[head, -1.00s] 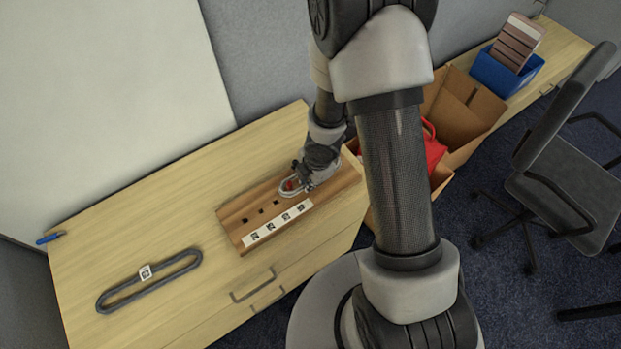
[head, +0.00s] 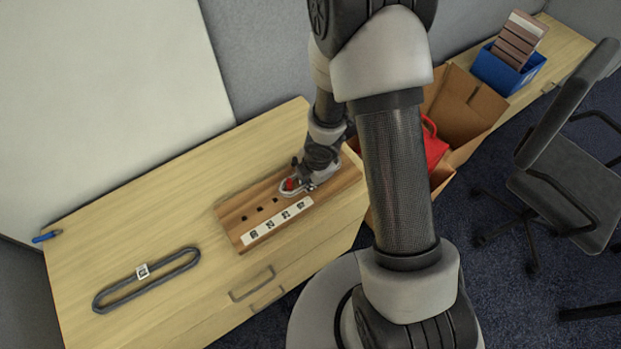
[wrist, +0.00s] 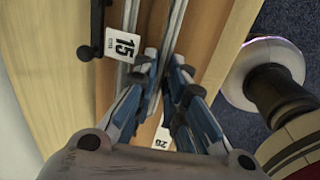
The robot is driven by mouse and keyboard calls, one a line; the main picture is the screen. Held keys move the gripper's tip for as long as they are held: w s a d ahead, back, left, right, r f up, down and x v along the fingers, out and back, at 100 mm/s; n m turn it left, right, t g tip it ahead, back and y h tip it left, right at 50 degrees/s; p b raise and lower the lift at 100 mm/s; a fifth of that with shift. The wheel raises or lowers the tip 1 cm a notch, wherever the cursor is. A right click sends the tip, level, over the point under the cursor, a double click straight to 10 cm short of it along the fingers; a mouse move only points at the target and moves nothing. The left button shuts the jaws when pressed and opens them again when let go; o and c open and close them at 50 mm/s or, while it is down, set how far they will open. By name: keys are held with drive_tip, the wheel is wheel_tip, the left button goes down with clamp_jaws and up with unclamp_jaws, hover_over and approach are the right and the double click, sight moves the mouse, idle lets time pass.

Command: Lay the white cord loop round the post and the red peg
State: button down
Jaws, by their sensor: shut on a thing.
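The wooden board (head: 232,218) lies on the near part of the table, with several dark holes and a strip of printed labels. The red peg (head: 290,184) shows at its right part, just left of my gripper (head: 306,181). The white cord loop (head: 288,195) reaches left from the gripper and appears around the peg; whether it rests low on it I cannot tell. My gripper is shut on the loop. In the wrist view my gripper's fingers (wrist: 164,72) close together, with pale strands running beyond them. I cannot make out the post; the gripper may hide it.
A dark cord loop (head: 122,298) with a white tag lies on the table's left part. A blue marker (head: 46,237) lies at the far left edge. Cardboard boxes (head: 470,108) and a blue bin (head: 500,72) are right. A chair (head: 565,185) stands beyond.

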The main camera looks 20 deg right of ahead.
drive_tip(key=shift+f, duration=0.15)
drive_tip(key=shift+f+b, duration=0.5)
drive_tip(key=shift+b, duration=0.15)
drive_tip(key=shift+f, duration=0.15)
drive_tip(key=c, duration=1.6)
unclamp_jaws()
drive_tip(key=shift+o, duration=0.2)
